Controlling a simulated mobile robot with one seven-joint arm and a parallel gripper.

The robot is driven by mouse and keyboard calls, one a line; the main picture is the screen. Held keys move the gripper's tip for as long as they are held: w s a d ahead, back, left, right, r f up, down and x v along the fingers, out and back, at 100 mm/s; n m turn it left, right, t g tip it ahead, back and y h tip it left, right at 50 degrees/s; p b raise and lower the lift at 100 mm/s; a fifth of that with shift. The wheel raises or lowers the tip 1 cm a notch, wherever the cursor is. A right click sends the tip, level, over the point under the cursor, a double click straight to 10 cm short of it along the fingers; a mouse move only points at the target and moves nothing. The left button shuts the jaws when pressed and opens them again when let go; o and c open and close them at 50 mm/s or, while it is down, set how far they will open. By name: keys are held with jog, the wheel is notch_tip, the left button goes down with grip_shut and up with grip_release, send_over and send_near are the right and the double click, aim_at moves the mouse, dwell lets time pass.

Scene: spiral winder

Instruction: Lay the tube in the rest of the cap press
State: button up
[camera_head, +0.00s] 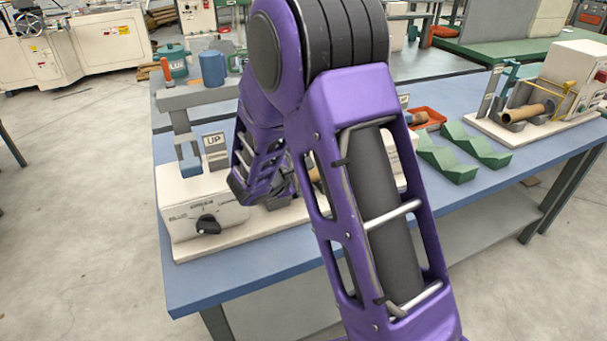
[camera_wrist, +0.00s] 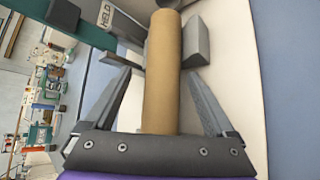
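A tan cardboard tube (camera_wrist: 162,75) runs up the wrist view between my gripper's fingers. My gripper (camera_wrist: 158,72) is open; a gap shows between each finger and the tube. The tube's far part lies between a grey block (camera_wrist: 196,42) on the right and grey parts on the left, over a cream base (camera_wrist: 233,70). A sign reading "HELD" (camera_wrist: 105,14) stands beside it. In the head view my purple arm covers the middle of the white machine (camera_head: 205,213) with the dial and the "UP" sign (camera_head: 215,142). Only a sliver of tan shows there behind my arm.
A second machine (camera_head: 575,85) at the right holds another brown tube (camera_head: 523,112). Green V-shaped blocks (camera_head: 450,157) and a red tray (camera_head: 429,118) lie between the machines. The blue table (camera_head: 512,180) is clear along its front right.

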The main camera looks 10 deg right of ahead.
jog(key=p+v, duration=0.2)
jog(key=v, duration=1.5)
jog(key=shift+a, duration=0.15)
jog(key=shift+s+r, duration=0.1)
jog(key=shift+r, duration=0.05)
notch_tip(320, 180, up, 7)
jog(key=p, duration=0.4)
